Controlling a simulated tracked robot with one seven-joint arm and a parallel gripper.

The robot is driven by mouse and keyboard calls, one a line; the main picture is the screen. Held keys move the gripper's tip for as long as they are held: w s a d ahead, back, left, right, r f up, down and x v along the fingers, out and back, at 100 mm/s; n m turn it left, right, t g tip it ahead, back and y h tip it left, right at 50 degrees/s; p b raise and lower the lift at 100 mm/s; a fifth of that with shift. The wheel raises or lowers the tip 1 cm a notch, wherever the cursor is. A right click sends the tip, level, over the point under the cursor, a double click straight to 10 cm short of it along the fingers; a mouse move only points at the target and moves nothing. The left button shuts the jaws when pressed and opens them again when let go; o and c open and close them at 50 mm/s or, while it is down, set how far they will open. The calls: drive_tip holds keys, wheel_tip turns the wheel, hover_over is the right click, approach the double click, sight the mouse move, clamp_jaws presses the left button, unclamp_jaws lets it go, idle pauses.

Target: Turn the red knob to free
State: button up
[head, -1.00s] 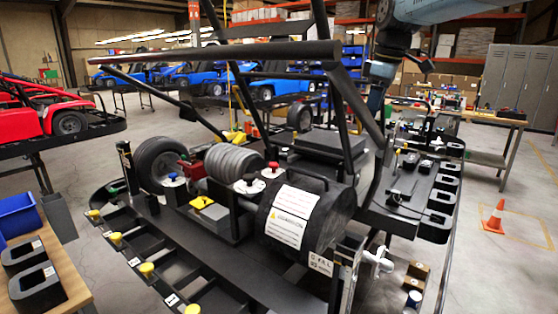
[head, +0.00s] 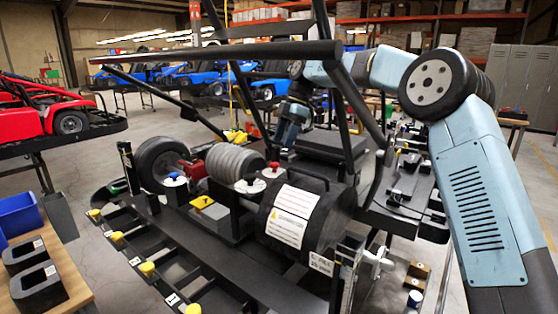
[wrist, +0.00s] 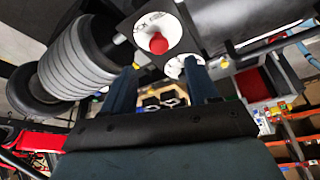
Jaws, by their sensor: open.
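The red knob (head: 273,166) sits on a white round dial on the kart's frame. In the wrist view the red knob (wrist: 158,43) shows nearly face on, in the middle of a white dial (wrist: 150,22) with dark lettering that I cannot fully read. My gripper (wrist: 160,78) is open and empty. Its two fingers point toward the dial, and the knob appears beyond the tips, roughly between them and apart from them. In the head view my wrist (head: 293,120) is behind and above the knob, and the fingertips are hard to make out.
A second white dial with a black knob (head: 249,180) is close to the red one. A ribbed grey cylinder (head: 236,162) and a black drum (head: 300,215) flank the dials. Dark frame bars (head: 240,52) cross above. A blue knob (head: 174,176) stands farther left.

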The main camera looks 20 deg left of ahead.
sight(275, 163)
drive_tip(key=shift+x, duration=3.75)
